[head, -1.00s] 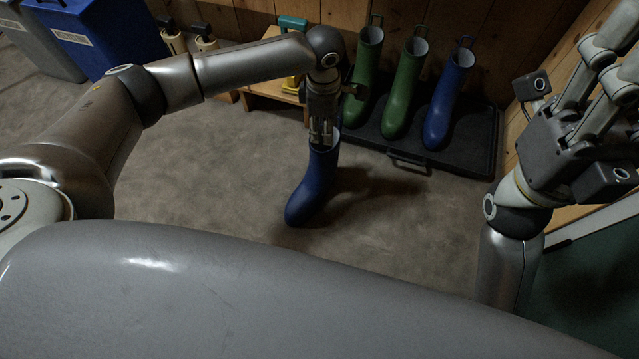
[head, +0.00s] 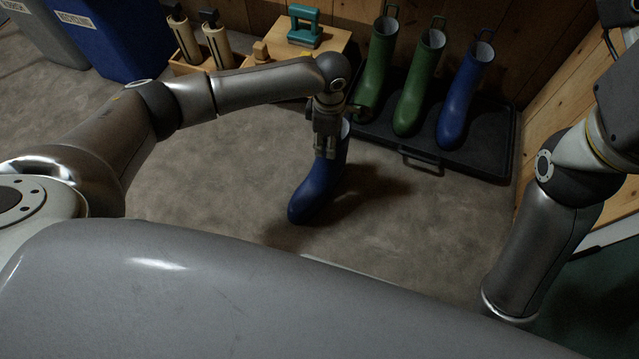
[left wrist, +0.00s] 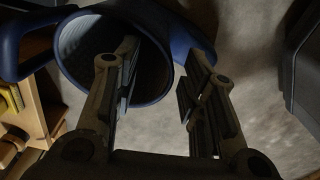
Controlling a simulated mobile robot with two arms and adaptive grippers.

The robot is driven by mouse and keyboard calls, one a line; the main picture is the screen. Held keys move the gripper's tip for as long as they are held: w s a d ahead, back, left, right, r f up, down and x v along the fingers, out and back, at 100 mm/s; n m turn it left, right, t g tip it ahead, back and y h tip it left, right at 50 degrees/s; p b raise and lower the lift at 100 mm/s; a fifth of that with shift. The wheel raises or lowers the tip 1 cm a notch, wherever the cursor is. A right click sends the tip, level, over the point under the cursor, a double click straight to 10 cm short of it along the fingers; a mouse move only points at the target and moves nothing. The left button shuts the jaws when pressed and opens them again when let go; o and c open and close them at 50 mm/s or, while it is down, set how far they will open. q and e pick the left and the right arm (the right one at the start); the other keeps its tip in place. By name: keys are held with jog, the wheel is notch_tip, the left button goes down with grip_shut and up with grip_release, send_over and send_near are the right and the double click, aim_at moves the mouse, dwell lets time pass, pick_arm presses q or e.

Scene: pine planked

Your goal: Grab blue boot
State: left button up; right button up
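A blue boot (head: 320,188) stands apart on the grey floor, toe toward the lower left. My left gripper (head: 325,152) is at its upper shaft, covering part of the opening. In the left wrist view my left gripper (left wrist: 158,85) is open, its fingers on either side of the boot's wall. One finger is inside the boot's opening (left wrist: 70,45) and the other is outside; a gap shows between the fingers. A second blue boot (head: 459,105) stands on the black tray. My right arm shows at the right edge, but its gripper is out of view.
The black boot tray (head: 487,158) by the wall also holds two green boots (head: 412,95). A wooden bench (head: 330,42) with a teal item (head: 304,28) stands behind my left arm. Blue and grey bins are at the upper left. Floor around the near boot is clear.

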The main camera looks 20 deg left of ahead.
pick_arm(q)
jog(key=shift+f, duration=0.3)
grip_shut()
dwell(0.3)
